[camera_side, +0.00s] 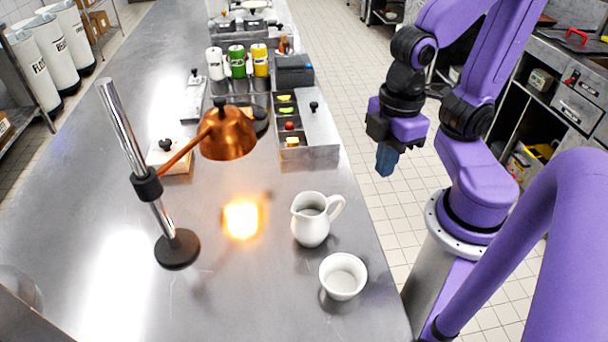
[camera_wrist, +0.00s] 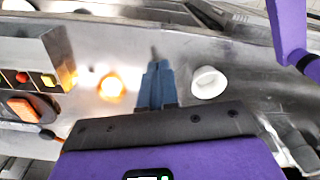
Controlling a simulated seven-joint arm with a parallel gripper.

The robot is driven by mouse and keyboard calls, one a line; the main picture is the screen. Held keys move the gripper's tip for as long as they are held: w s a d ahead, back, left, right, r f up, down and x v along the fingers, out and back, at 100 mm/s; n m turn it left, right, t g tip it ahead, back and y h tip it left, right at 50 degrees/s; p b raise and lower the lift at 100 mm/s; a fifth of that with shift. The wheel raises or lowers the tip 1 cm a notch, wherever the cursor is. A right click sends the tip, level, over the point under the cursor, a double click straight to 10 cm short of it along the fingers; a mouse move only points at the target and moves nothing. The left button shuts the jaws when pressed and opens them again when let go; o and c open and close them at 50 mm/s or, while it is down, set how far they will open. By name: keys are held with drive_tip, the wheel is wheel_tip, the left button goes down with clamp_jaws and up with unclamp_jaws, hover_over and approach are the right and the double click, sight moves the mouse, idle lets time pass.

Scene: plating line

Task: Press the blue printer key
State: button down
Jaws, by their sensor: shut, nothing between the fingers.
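A dark blue-grey box (camera_side: 294,72), which looks like the printer, stands at the far end of the row of bins on the counter in the side view. It is too small to make out a blue key on it. I cannot pick out the printer in the wrist view. My gripper (camera_side: 386,161) has blue fingers pointing down, shut and empty, right of the counter's edge and well apart from the box. The fingers also show together in the wrist view (camera_wrist: 157,85).
A garnish bin unit (camera_side: 315,135) stands nearer than the box, with several bottles (camera_side: 237,62) to the left. A white pitcher (camera_side: 311,222), a white bowl (camera_side: 343,276) and a copper lamp (camera_side: 228,132) occupy the front counter. The floor beneath my gripper is clear.

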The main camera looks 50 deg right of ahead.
idle(0.4)
drive_tip(key=w+a+r+m+t, duration=0.1)
drive_tip(key=w+r+m, duration=0.15)
drive_tip(key=w, duration=0.55)
drive_tip(key=w+a+r+m, duration=0.15)
drive_tip(key=w+m, duration=0.25)
drive_tip(key=w, duration=0.4)
drive_tip(key=w+d+r+m, duration=0.3)
drive_tip(key=w+d+m, duration=0.35)
drive_tip(key=w, duration=0.65)
wheel_tip(320, 180, up, 2)
drive_tip(key=m+t+h, duration=0.1)
drive_tip(key=m+h, duration=0.2)
drive_tip(key=m, duration=0.6)
hover_over(311, 65)
drive_tip(key=s+a, duration=0.3)
drive_tip(key=shift+d+r, duration=0.1)
drive_tip(key=x, duration=0.8)
drive_tip(key=a+x, duration=0.1)
drive_tip(key=x, duration=0.4)
drive_tip(key=shift+s, duration=0.2)
drive_tip(key=shift+f, duration=0.6)
